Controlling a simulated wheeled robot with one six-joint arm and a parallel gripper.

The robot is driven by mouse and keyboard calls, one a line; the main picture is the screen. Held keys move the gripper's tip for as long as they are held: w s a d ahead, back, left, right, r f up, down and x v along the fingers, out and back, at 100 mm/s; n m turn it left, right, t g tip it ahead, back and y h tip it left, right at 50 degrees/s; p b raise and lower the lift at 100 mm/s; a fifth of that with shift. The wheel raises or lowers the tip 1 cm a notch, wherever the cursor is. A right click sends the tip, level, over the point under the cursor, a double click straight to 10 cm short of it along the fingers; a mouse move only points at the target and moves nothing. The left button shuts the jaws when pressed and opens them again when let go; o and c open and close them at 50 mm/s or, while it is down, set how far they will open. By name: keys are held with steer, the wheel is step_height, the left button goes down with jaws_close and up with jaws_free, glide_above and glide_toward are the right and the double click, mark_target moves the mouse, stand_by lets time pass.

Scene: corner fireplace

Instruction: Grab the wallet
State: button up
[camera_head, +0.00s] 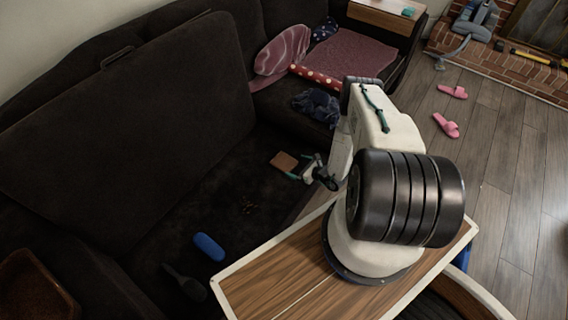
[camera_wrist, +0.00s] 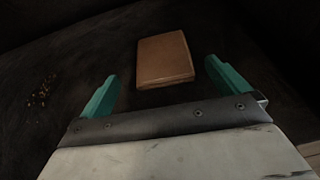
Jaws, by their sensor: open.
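The wallet is a flat brown rectangle (camera_head: 284,161) lying on the dark sofa seat in the head view. In the wrist view the wallet (camera_wrist: 165,59) lies just ahead of the fingertips, roughly centred between them. My gripper (camera_head: 300,174) is beside the wallet at its lower right in the head view. In the wrist view my gripper (camera_wrist: 160,82) shows two green fingers spread apart, with nothing held. The near edge of the wallet sits about level with the fingertips in the picture. I cannot tell the height of the fingers above the seat.
Crumbs (camera_head: 248,205) lie on the seat left of the wallet. A blue case (camera_head: 208,247) and a dark brush-like object (camera_head: 184,283) lie nearer. A dark crumpled cloth (camera_head: 317,106) lies farther back on the sofa. The sofa backrest (camera_head: 130,130) rises at the left.

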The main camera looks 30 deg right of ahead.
mark_target(285, 162)
steer(key=x, duration=0.7)
steer(key=shift+w+d+f, duration=0.1)
steer(key=shift+w+f, duration=0.1)
steer(key=shift+f, duration=0.1)
steer(key=c, duration=0.9)
